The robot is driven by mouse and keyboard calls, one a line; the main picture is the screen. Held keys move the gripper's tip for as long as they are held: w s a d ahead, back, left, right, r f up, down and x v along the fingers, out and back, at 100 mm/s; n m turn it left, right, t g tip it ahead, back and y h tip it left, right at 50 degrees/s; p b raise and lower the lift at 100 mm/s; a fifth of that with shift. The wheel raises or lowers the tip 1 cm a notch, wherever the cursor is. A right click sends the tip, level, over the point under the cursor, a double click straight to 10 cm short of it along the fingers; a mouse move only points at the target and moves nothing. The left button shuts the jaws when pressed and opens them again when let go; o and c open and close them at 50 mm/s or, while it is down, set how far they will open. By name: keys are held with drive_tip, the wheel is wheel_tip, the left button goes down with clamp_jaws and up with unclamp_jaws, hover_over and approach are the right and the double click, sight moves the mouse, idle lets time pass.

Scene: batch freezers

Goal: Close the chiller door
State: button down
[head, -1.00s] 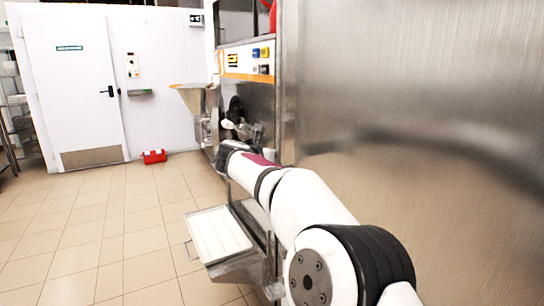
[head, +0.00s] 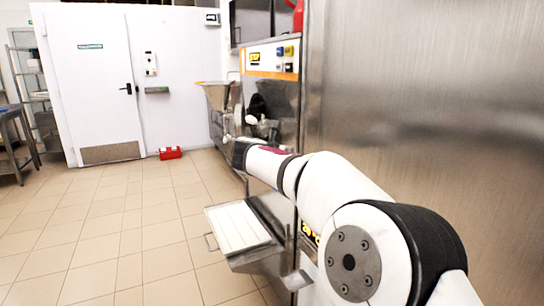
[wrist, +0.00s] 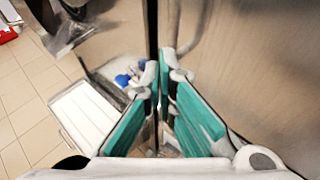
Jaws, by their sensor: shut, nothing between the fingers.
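A large brushed-steel panel (head: 440,90) fills the right of the head view. It looks like the chiller door or side, but I cannot tell which. It also shows at the right of the wrist view (wrist: 262,60), beside a dark vertical gap. My gripper (wrist: 161,68), with teal finger pads, has its tips close together in front of that gap. They are beside the panel's left edge, and I cannot tell whether they touch it. In the head view my arm runs along the panel, and the fingertips are hard to make out.
A steel machine (head: 270,100) with a button panel stands ahead, beyond the steel panel. A white tray (head: 238,227) on a bracket juts out low to the left of my arm. A red box (head: 171,153) lies near the white door (head: 95,85). The tiled floor at left is clear.

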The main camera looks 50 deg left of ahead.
drive_tip(key=v, duration=0.8)
drive_tip(key=shift+s+a, duration=0.15)
drive_tip(key=shift+a, duration=0.3)
